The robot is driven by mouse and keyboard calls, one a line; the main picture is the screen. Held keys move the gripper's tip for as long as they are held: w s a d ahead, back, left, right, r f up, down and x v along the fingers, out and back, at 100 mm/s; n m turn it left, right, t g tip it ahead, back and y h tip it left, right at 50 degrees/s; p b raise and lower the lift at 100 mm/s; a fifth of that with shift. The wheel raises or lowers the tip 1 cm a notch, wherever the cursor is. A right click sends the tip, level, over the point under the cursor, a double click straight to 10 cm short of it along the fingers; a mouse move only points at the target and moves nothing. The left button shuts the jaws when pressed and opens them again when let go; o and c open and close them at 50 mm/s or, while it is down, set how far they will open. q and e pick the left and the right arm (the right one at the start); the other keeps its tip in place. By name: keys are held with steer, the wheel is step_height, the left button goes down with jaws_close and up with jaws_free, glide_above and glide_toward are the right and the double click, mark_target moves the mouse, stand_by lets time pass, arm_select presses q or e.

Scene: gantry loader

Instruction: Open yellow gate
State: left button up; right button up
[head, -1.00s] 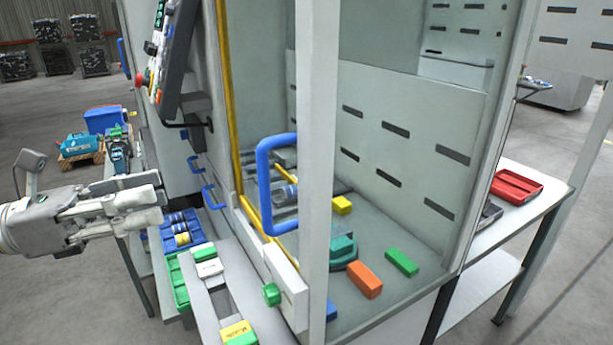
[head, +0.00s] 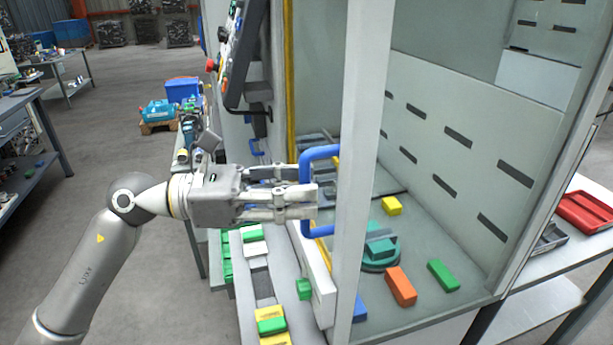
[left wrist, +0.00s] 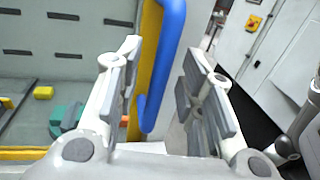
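The yellow gate shows as a yellow upright edge (head: 290,75) on the grey machine in the head view. It is also a yellow strip (left wrist: 148,35) in the left wrist view. A blue handle (head: 304,222) stands out at the gate. In the left wrist view the blue handle (left wrist: 168,50) runs between the two finger pads, with gaps on both sides. My left gripper (head: 309,192) is open at the handle, its fingers hiding part of it. My right gripper is in neither view.
A pale upright post (head: 362,150) stands just right of the handle. Green (head: 443,275), orange (head: 400,287) and yellow (head: 392,206) blocks lie inside the machine. A control panel (head: 246,55) juts out above my gripper. Open floor lies to the left.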

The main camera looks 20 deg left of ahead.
arm_select(q)
steer(key=shift+w+d, duration=0.25)
steer(key=shift+d, duration=0.45)
steer(key=shift+c, duration=0.2)
jaws_close()
